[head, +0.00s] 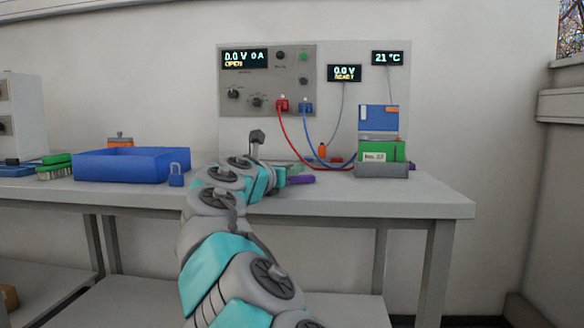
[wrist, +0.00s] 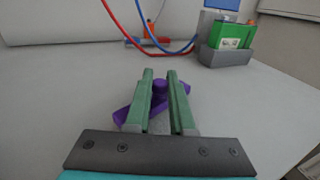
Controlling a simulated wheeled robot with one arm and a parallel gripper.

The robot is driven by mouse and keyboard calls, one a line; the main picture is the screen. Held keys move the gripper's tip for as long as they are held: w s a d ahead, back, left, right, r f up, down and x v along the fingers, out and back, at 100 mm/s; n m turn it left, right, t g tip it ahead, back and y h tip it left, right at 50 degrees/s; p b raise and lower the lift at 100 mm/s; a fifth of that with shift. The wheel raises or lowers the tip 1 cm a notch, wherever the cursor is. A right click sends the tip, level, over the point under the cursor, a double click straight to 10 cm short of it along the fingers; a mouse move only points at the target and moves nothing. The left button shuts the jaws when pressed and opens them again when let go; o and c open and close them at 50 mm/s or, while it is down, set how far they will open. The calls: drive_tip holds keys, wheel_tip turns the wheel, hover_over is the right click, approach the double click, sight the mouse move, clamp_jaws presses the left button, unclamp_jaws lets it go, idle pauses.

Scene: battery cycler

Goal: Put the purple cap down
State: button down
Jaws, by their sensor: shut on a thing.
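The purple cap (wrist: 126,113) is an elongated purple piece with a rounded knob (wrist: 160,87). It lies between the green fingers of my gripper (wrist: 160,75), which is shut on it. In the head view the cap (head: 301,179) shows as a purple strip at the end of my arm, just over the table top (head: 400,207). I cannot tell whether it touches the table. My fingers are mostly hidden by the arm in the head view.
A green battery (head: 370,152) sits in a grey holder (head: 382,171) at right, with a blue block (head: 378,118) above. A blue bin (head: 130,165) and padlock (head: 176,176) stand left. The table's front right is clear.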

drive_tip(key=c, duration=0.8)
unclamp_jaws()
drive_tip(key=shift+f, duration=0.3)
drive_tip(key=shift+r+b, duration=0.3)
drive_tip(key=shift+r, duration=0.4)
drive_tip(key=p+v, duration=0.1)
drive_tip(key=v, duration=1.1)
drive_tip(key=shift+r, duration=0.15)
